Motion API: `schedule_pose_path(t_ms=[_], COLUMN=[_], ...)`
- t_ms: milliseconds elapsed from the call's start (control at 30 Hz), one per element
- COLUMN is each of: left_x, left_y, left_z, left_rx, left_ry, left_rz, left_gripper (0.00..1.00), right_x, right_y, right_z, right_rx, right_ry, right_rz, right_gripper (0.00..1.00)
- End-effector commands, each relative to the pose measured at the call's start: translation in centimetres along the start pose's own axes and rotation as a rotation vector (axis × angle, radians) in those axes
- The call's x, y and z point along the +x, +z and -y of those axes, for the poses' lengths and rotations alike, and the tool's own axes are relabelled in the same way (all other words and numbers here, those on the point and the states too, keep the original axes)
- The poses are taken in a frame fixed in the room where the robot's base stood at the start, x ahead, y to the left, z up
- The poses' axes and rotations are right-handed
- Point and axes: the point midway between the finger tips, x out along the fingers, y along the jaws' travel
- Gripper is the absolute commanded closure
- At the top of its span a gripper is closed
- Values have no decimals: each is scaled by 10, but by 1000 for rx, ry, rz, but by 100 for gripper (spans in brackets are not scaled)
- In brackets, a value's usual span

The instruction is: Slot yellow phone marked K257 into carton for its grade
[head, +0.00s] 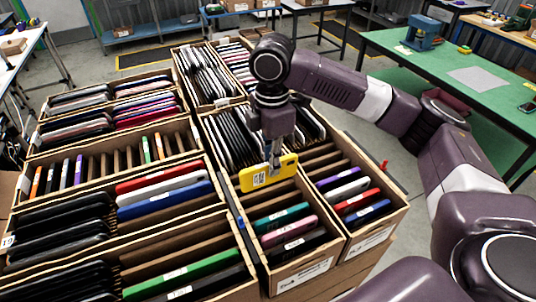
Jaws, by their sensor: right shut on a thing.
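The yellow phone (268,174) carries a white label, too small to read, and a camera patch at its upper right. My right gripper (273,158) is shut on its top edge and holds it upright on its long side. The phone is over the near right part of the cartons, above a carton (302,276) with teal, pink and black phones at its near end. I cannot tell whether its lower edge is inside a slot. A carton (371,238) with purple, red and blue phones stands to its right. My left gripper is not in view.
Several slotted cartons fill the left and middle, with black, red, blue and green phones. One carton (110,158) has bare slots between its upright phones. A green workbench (470,84) with a blue device (427,34) stands at the right.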

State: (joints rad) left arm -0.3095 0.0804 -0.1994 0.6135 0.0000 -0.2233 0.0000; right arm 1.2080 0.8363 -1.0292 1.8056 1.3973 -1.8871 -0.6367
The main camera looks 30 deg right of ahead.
Motion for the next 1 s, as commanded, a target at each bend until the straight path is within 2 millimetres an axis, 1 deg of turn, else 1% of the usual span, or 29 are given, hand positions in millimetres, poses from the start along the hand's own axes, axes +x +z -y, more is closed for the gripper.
schedule_pose_path(t_ms=[33,100,167,267,400,433,533,667,833,900,1000], left_x=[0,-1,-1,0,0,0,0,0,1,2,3], left_y=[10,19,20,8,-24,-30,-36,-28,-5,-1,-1], left_z=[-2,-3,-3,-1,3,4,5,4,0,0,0], left_rx=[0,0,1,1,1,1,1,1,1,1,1], left_ry=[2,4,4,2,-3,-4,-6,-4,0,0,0], left_rz=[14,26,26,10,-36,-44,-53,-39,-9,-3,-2], left_gripper=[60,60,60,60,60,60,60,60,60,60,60], right_x=[4,8,13,20,29,32,39,48,60,65,72], right_y=[0,0,0,0,0,0,0,0,0,0,0], right_z=[0,0,0,0,0,-1,-1,-1,-1,-1,-1], right_rx=[0,1,1,1,1,1,2,2,1,1,1], right_ry=[0,2,1,1,1,2,1,1,2,1,1], right_rz=[0,0,0,0,0,0,0,-1,-1,-1,-1], right_gripper=[100,100,100,100,100,100,100,100,100,100,100])
